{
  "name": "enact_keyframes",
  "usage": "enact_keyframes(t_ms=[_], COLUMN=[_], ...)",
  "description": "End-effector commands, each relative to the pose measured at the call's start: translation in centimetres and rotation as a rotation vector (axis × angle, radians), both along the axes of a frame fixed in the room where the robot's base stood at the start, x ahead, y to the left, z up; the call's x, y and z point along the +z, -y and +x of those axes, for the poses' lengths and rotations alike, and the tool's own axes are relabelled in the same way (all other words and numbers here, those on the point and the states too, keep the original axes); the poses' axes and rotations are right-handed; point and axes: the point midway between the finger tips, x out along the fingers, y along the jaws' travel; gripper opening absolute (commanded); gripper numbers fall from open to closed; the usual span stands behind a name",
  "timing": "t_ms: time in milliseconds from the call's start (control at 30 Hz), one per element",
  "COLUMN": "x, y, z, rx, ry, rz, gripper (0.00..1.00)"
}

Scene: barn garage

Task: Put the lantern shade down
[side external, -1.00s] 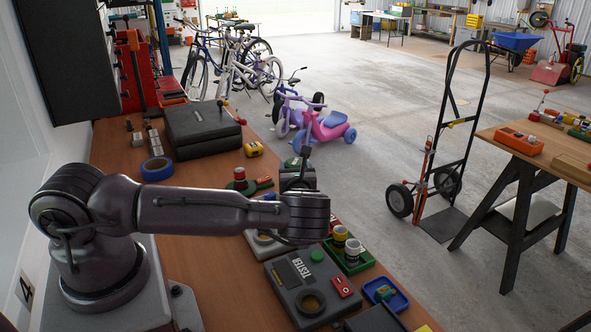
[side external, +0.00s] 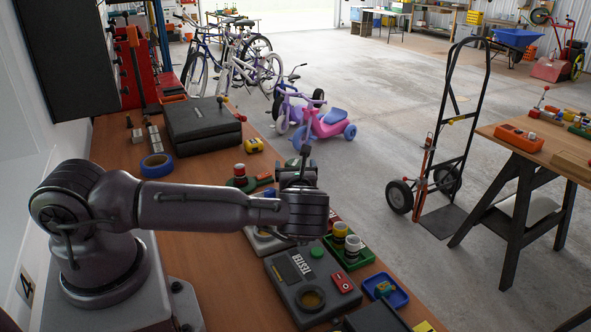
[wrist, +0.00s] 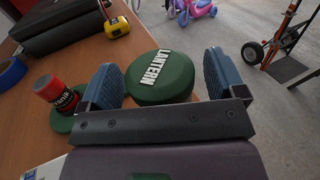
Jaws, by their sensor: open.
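The lantern shade (wrist: 159,78) is a round dark green piece with white LANTERN lettering, seen in the wrist view. It lies at the table's right side, between and just beyond my gripper's two blue fingers. My gripper (wrist: 165,88) is open, with a gap between the fingers and the shade. I cannot tell the shade's exact height over the table. In the side view my gripper (side external: 298,172) is over the bench's right edge, and the shade is mostly hidden behind it.
A red-capped jar (wrist: 62,95) on a green base stands left of my gripper. A yellow tape measure (side external: 254,145), blue tape roll (side external: 157,165), black case (side external: 203,126) and grey tester (side external: 311,285) are also on the wooden bench (side external: 200,215).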

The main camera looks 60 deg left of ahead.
Motion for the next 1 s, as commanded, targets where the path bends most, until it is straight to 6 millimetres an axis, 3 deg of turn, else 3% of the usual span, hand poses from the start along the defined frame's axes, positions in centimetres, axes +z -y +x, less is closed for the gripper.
enact_keyframes(t_ms=[67,300,500,767,867,1000], x=[1.1,0.8,5.2,7.8,8.5,9.9], y=[0.0,5.1,4.7,4.6,4.4,4.5], z=[0.0,-2.0,-1.9,-2.1,-3.0,-5.6], rx=[0.001,-0.004,0.000,0.010,0.065,0.233], ry=[0.003,0.000,0.004,0.013,0.079,0.273], rz=[0.002,-0.001,0.000,-0.011,-0.066,-0.241], gripper=[0.89,0.89,0.89,0.89,0.89,0.89])
